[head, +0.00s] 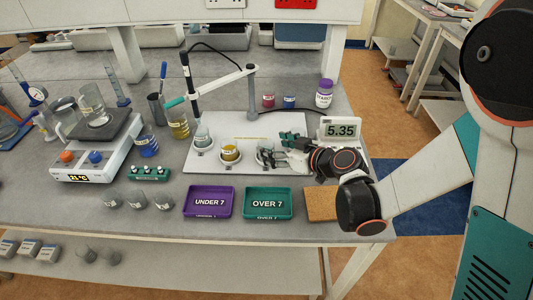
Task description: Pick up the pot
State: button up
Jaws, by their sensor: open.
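Three small clear pots stand in a row on the white board: a left pot (202,138) with pale contents, a middle pot (230,151) with yellow contents, and a right pot (264,147) that looks clear or pale. I cannot tell which one the task means. My gripper (278,151) is open and reaches in from the right, low over the board beside the right pot. Its fingers partly cover that pot's right side. I cannot tell whether they touch it.
A purple "UNDER 7" tray (208,214) and a green "OVER 7" tray (267,215) lie in front. A display (339,131) reading 5.35 stands behind my gripper. A probe arm (222,82) hangs over the board (225,120). A hotplate (95,155) and glassware crowd the left.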

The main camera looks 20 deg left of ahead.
aim_at(261, 144)
jog(key=b+x, duration=0.1)
jog(key=x, duration=0.4)
jog(key=shift+d+f+b, duration=0.1)
jog(key=shift+f+b, duration=0.15)
jog(key=shift+b, duration=0.15)
jog(key=c, duration=1.2)
jog(key=shift+o, duration=0.2)
jog(key=shift+r, duration=0.1)
